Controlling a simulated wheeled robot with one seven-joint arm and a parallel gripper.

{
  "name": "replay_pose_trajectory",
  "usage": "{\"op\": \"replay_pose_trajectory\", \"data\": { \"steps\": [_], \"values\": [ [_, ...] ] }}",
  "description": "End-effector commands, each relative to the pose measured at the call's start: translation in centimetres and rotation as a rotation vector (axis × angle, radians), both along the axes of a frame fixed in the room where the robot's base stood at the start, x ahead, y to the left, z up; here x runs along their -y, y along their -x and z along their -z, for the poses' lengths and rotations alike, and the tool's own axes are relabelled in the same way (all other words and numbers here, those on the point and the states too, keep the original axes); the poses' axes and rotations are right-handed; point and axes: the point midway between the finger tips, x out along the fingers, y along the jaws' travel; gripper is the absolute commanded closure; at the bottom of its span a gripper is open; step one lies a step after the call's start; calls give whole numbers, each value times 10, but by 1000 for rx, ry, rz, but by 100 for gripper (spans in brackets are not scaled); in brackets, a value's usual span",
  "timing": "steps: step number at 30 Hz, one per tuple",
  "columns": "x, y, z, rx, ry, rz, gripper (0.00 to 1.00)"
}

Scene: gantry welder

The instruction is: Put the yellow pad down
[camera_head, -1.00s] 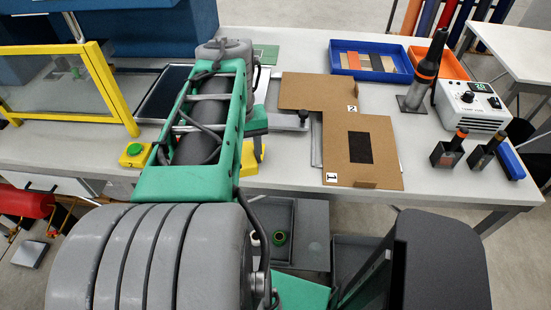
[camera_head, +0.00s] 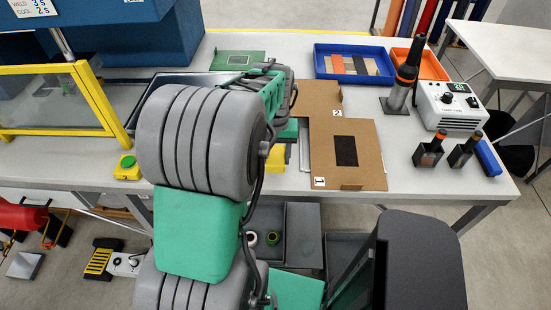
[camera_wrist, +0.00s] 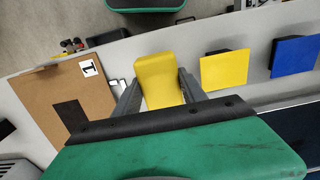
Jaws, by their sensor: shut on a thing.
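In the wrist view my gripper (camera_wrist: 159,77) is shut on a yellow pad (camera_wrist: 158,68), with one finger on each side of it. The pad shows against the white bench (camera_wrist: 212,38); I cannot tell whether it touches it. A second yellow pad (camera_wrist: 225,69) and a blue pad (camera_wrist: 294,55) are to the right of the held pad. In the head view a yellow patch (camera_head: 277,158) shows beside my arm, left of cardboard piece 1; I cannot tell which yellow pad it is. My arm hides most of the gripper there.
Cardboard piece 1 (camera_head: 368,138) and cardboard piece 2 (camera_head: 318,93) lie on the bench. A blue tray (camera_head: 322,73), a soldering-type tool in a stand (camera_head: 405,78) and a white control box (camera_head: 447,108) stand at the right. A yellow-framed screen (camera_head: 95,98) is at the left.

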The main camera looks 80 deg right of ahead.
Motion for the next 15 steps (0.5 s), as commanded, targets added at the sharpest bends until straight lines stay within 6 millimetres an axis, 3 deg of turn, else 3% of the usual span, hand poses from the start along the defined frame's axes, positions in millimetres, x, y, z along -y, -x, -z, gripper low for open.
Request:
{"op": "replay_pose_trajectory", "data": {
  "steps": [9,15],
  "values": [
    [7,-3,40,0,0,0,96],
    [8,-3,40,0,2,0,96]
  ]
}}
